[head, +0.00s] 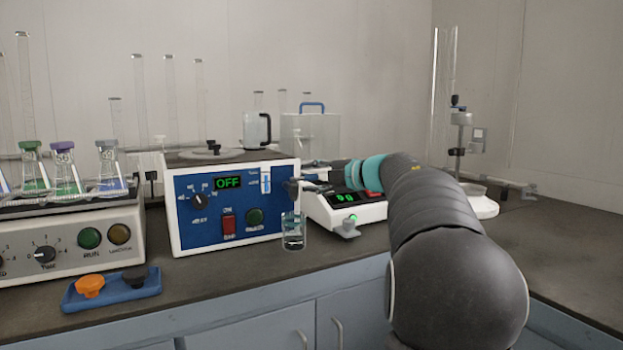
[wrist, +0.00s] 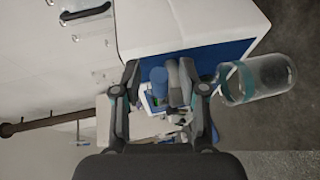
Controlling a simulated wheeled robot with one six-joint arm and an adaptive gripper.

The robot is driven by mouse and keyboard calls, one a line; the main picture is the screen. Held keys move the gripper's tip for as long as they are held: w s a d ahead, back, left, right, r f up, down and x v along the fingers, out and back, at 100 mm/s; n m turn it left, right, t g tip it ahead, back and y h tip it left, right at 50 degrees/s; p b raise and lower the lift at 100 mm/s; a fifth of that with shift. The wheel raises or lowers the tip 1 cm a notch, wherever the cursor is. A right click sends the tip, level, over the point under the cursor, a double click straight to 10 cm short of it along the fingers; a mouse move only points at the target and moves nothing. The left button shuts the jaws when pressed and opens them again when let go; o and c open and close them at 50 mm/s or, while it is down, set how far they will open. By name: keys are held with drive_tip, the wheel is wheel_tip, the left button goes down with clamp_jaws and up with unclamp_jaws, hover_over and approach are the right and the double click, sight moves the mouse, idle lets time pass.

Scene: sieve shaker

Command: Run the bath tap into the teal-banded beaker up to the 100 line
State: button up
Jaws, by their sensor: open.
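The bath (head: 235,206) is a white box with a blue front panel; its display reads OFF. Its tap (head: 290,188) sits at the right front corner, partly hidden by my gripper (head: 306,183). In the wrist view my gripper (wrist: 160,82) is open, with a blue cylindrical part (wrist: 158,76) showing between its fingers; I cannot tell whether they touch it. The clear beaker (head: 293,232) with a teal band stands upright on the counter below the tap. In the wrist view the beaker (wrist: 262,76) lies right of the fingers. Its water level is too small to read.
A balance (head: 345,208) with a green readout stands right of the bath, behind my arm. A flask shaker (head: 70,240) is at left, with a blue tray (head: 112,288) in front. The dark counter's (head: 560,250) right side is clear.

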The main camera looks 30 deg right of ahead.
drive_tip(key=v, duration=1.1)
drive_tip(key=shift+s, duration=0.4)
drive_tip(key=shift+d+r, duration=0.1)
drive_tip(key=shift+d, duration=0.1)
